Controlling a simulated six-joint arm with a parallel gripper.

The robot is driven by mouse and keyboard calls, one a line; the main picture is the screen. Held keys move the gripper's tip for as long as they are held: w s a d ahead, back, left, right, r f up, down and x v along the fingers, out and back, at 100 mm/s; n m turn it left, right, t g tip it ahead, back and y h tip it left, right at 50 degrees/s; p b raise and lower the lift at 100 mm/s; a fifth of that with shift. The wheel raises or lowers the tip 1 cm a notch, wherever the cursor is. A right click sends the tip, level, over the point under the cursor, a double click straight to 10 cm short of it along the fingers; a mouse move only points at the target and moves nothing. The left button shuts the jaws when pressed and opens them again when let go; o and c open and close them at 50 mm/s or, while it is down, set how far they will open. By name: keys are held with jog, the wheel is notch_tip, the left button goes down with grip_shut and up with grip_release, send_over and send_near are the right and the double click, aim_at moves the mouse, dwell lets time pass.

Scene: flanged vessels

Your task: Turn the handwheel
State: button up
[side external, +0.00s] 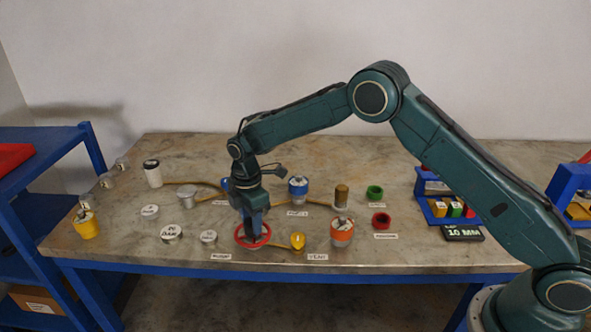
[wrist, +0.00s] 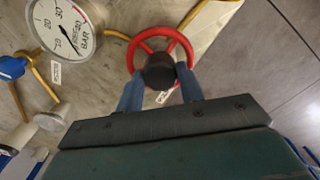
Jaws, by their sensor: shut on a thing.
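The red handwheel (side external: 253,235) lies near the front edge of the table, left of centre, with spokes and a dark hub. It also shows in the wrist view (wrist: 140,44), where the dark hub (wrist: 158,70) sits between my fingers. My gripper (side external: 251,232) points down onto the wheel from above. In the wrist view my gripper (wrist: 160,88) has its two blue fingers on either side of the hub, shut on it. The far side of the hub and part of the rim are hidden by the fingers and hub.
A yellow bulb-shaped part (side external: 298,240) stands close to the right of the wheel, with an orange-banded vessel (side external: 342,231) beyond. Several silver lids (side external: 171,233) lie left. A blue-capped vessel (side external: 298,188) stands behind. A pressure gauge (wrist: 66,28) shows in the wrist view.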

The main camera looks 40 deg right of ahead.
jog(key=m, duration=0.8)
jog(key=shift+m, duration=0.4)
jog(key=m, duration=0.4)
jog(key=shift+r+m, duration=0.1)
jog(key=shift+m, duration=2)
jog(key=o, duration=1)
